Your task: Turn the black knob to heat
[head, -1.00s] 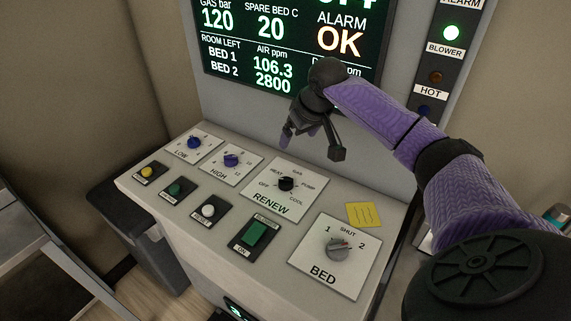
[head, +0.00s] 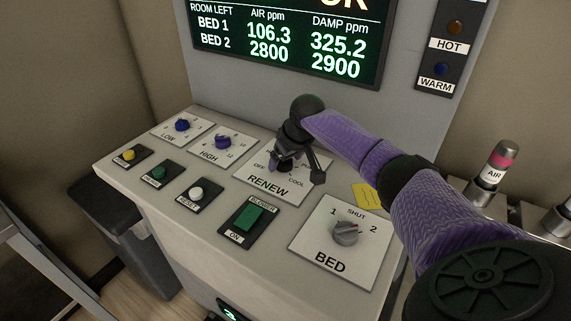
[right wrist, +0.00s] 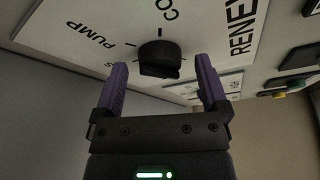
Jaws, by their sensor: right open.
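The black knob (right wrist: 160,58) sits on the white RENEW plate (head: 267,186) of the sloped console. In the head view my right gripper (head: 295,170) is over the plate and partly covers the knob and the labels, HEAT among them. OFF and COOL still show. In the right wrist view the right gripper (right wrist: 161,66) is open, with one purple finger on each side of the knob and gaps between. PUMP and part of COOL are readable there. I cannot tell which label the knob points at. My left gripper is not in view.
The grey BED knob (head: 346,232) is at the lower right, the green BLOWER switch (head: 249,217) in front. Blue LOW (head: 182,125) and HIGH (head: 222,142) knobs are to the left. A yellow note (head: 367,196) lies near my arm. A display (head: 290,45) stands behind.

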